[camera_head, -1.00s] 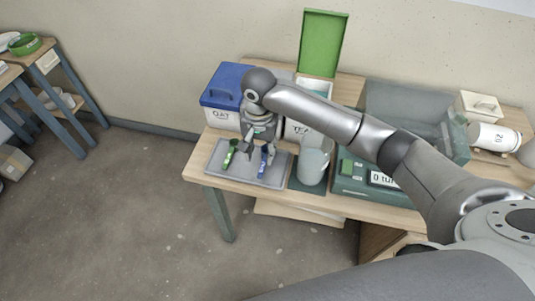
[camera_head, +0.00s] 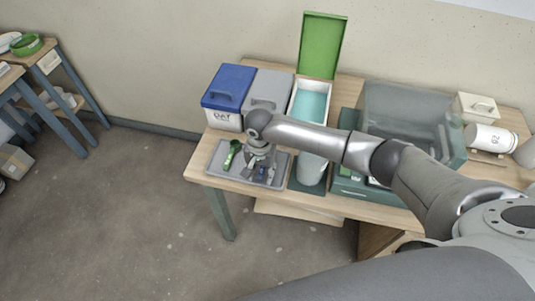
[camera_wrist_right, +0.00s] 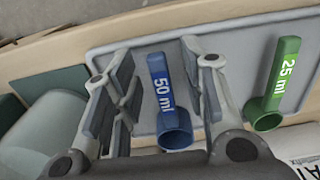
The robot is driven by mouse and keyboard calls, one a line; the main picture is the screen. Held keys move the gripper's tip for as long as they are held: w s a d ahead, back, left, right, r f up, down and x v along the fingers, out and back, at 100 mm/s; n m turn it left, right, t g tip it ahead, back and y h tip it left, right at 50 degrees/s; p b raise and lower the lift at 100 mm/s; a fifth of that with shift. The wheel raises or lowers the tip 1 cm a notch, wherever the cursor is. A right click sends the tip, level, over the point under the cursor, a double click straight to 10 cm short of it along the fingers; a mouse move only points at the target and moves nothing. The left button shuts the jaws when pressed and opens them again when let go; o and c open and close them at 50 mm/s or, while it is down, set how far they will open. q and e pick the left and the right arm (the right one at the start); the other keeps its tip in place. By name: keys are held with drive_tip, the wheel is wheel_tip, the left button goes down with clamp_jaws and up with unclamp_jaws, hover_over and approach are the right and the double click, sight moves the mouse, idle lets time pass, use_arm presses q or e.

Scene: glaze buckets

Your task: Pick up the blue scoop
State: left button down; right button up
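The blue scoop (camera_wrist_right: 161,92), marked "50 ml", lies on the grey tray (camera_wrist_right: 235,50) in the right wrist view. My right gripper (camera_wrist_right: 160,75) is open, with one finger on each side of the scoop's handle and a gap on both sides. In the head view, my right gripper (camera_head: 259,165) is low over the tray (camera_head: 222,157) and hides most of the blue scoop (camera_head: 263,173). The green scoop (camera_wrist_right: 280,85), marked "25 ml", lies on the same tray, to the right in the wrist view; it also shows in the head view (camera_head: 231,156). My left gripper is not in view.
A blue-lidded bin (camera_head: 226,97) and a grey-lidded bin (camera_head: 267,90) stand behind the tray. An open bin with a raised green lid (camera_head: 321,45) is beside them. A pale jug (camera_head: 311,170) stands close on the right. Floor in front is clear.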

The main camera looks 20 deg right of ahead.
clamp_jaws()
idle(0.3)
wheel_tip(320, 180, up, 8)
drive_tip(key=shift+r+b, duration=0.1)
drive_tip(key=shift+b, duration=0.45)
wheel_tip(320, 180, up, 10)
drive_tip(key=p, duration=1)
